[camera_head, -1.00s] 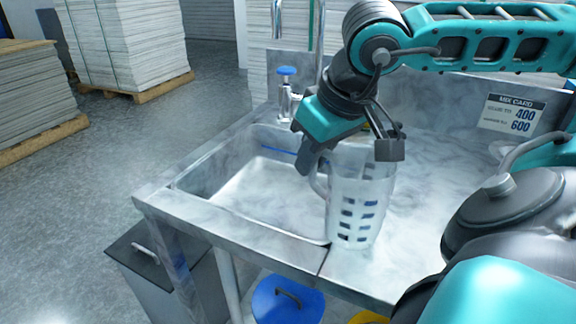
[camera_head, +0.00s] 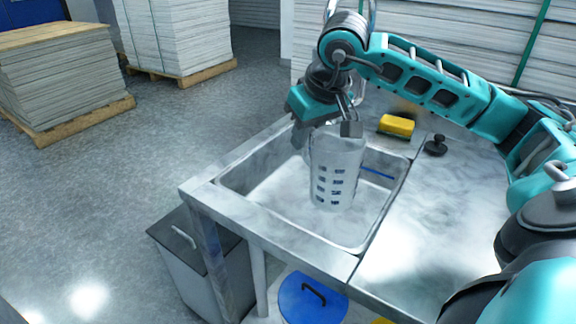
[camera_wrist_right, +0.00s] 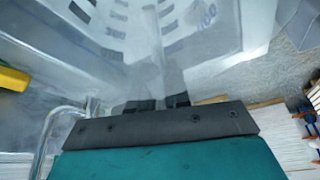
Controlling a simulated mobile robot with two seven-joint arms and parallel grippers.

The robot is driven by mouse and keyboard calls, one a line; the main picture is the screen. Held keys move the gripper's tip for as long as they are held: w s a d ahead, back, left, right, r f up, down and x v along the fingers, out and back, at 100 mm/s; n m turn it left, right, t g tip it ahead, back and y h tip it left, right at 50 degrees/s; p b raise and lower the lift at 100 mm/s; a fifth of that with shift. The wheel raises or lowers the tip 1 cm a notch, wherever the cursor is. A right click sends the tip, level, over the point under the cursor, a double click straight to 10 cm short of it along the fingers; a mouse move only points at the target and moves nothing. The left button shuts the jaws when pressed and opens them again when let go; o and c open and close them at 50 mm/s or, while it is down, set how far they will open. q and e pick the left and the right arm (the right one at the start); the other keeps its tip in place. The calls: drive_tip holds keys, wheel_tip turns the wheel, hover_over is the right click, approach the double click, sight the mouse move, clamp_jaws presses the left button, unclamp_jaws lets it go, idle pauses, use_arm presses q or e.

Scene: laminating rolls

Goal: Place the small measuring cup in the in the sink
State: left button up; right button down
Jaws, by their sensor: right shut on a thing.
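The measuring cup (camera_head: 336,172) is clear, with dark blue graduation blocks on its side. It hangs upright over the sink basin (camera_head: 262,203) in the head view. My right gripper (camera_head: 325,133) is at its top and is shut on it. In the right wrist view the cup (camera_wrist_right: 110,35) fills the upper left, with its handle between the fingers of my right gripper (camera_wrist_right: 157,104). I cannot tell whether the cup's base touches the basin floor. My left gripper is not in view.
The counter (camera_head: 415,215) to the right is clear. A blue lid (camera_head: 312,298) is below. Pallets of stacked sheets (camera_head: 60,75) stand at back left.

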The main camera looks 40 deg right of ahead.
drive_tip(key=w, duration=0.6)
drive_tip(key=shift+s+d+f+b, duration=0.15)
drive_tip(key=shift+f+b, duration=0.35)
drive_tip(key=shift+f, duration=2.55)
drive_tip(key=shift+d+f+b, duration=0.2)
drive_tip(key=shift+f+b, duration=0.25)
drive_tip(key=shift+f, duration=2.55)
drive_tip(key=c, duration=1.5)
unclamp_jaws()
drive_tip(key=shift+f, duration=0.1)
drive_tip(key=o, duration=0.4)
